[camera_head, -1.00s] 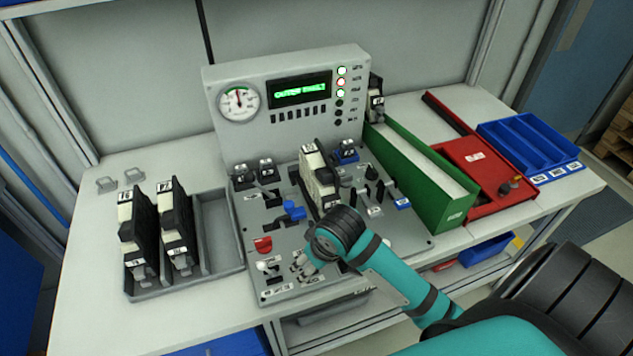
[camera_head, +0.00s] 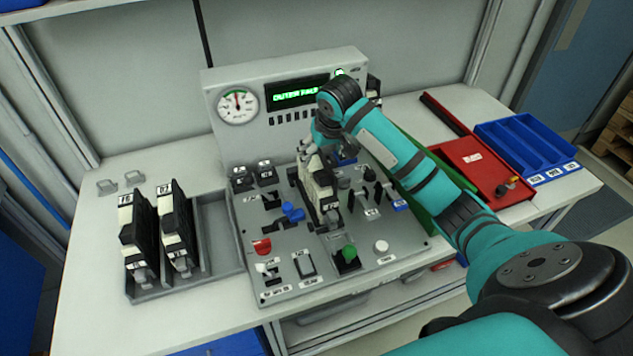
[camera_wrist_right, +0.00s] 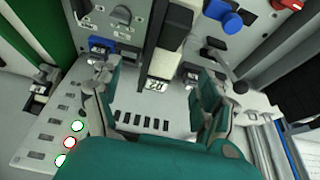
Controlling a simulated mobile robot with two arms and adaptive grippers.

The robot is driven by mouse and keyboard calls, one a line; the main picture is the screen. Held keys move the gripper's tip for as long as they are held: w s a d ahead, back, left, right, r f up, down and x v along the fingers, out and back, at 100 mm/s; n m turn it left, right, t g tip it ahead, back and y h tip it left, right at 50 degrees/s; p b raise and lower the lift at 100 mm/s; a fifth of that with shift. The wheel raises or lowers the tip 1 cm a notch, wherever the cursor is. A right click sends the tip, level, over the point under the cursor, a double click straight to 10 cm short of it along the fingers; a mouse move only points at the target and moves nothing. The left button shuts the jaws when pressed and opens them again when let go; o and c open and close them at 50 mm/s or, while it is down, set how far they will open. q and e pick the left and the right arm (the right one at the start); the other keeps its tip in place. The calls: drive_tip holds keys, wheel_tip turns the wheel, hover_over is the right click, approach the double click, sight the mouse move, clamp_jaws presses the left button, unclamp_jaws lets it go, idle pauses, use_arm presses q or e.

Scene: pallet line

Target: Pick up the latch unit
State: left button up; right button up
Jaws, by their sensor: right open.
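A black and cream unit (camera_head: 318,187) stands upright on the grey control panel (camera_head: 375,245), likely the latch unit. In the right wrist view the unit (camera_wrist_right: 157,84) shows its cream labelled end between the fingers. My right gripper (camera_head: 306,150) is at the unit's upper rear end in the head view. In the wrist view my right gripper (camera_wrist_right: 153,72) is open, with its fingers apart on both sides of the unit and a visible gap on each side. Whether either finger touches it I cannot tell. My left gripper is out of view.
Two similar black and cream units (camera_head: 137,235) (camera_head: 175,225) stand in a grey tray (camera_head: 222,240) at left. The gauge and display console (camera_head: 240,85) rises behind. A red tray (camera_head: 470,160) and blue bin (camera_head: 525,145) lie right.

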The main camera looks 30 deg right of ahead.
sight(318, 165)
drive_tip(key=p+x, duration=0.1)
drive_tip(key=x, duration=0.5)
drive_tip(key=p+x, duration=0.1)
drive_tip(key=x, duration=0.3)
drive_tip(key=shift+a+p, duration=0.2)
drive_tip(key=shift+p, duration=0.2)
drive_tip(key=shift+w+f, duration=0.25)
drive_tip(key=shift+f, duration=0.4)
drive_tip(key=shift+c, duration=0.4)
